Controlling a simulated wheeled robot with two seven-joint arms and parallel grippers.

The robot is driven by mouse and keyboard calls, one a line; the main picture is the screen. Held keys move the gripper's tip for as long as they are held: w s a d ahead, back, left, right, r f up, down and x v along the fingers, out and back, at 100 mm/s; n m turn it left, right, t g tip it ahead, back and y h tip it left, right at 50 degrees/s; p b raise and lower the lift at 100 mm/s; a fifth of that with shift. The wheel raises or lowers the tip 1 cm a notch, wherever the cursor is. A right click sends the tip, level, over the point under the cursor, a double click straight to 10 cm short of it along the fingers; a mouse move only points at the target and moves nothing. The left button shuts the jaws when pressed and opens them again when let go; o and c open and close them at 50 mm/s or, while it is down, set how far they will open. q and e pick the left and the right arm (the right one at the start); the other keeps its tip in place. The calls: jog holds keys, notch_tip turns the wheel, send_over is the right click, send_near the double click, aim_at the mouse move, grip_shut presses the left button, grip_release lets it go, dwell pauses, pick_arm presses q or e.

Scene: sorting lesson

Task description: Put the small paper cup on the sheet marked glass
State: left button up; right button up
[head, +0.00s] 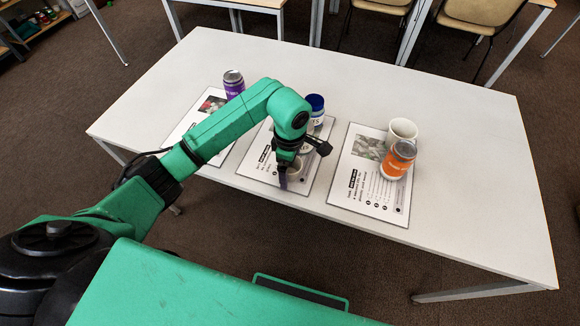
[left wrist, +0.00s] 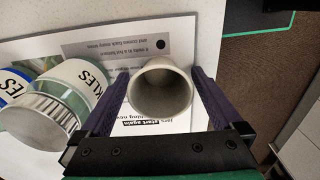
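The small paper cup (left wrist: 160,88), pale and open at the top, stands between the two purple fingers of my left gripper (left wrist: 160,95) in the left wrist view. A finger is close along each side; whether they press on the cup is unclear. In the head view the cup (head: 297,168) is partly hidden by my left gripper (head: 291,170), low over the middle sheet (head: 258,163). Other sheets lie left (head: 185,130) and right (head: 345,178). Their headings are too small to read in the head view. My right gripper is not in view.
A blue-lidded jar (head: 316,106) stands behind my gripper; the left wrist view shows a silver-lidded jar (left wrist: 40,120) close beside the cup. A purple can (head: 233,84) is on the left. A white mug (head: 402,129) and orange-labelled jar (head: 398,160) stand right. The table's right end (head: 480,170) is clear.

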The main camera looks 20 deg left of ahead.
pick_arm(q)
jog(key=shift+r, duration=0.15)
jog(key=shift+r, duration=0.2)
notch_tip(320, 180, up, 12)
jog(key=b, duration=0.1)
jog(key=shift+f, duration=0.15)
dwell(0.4)
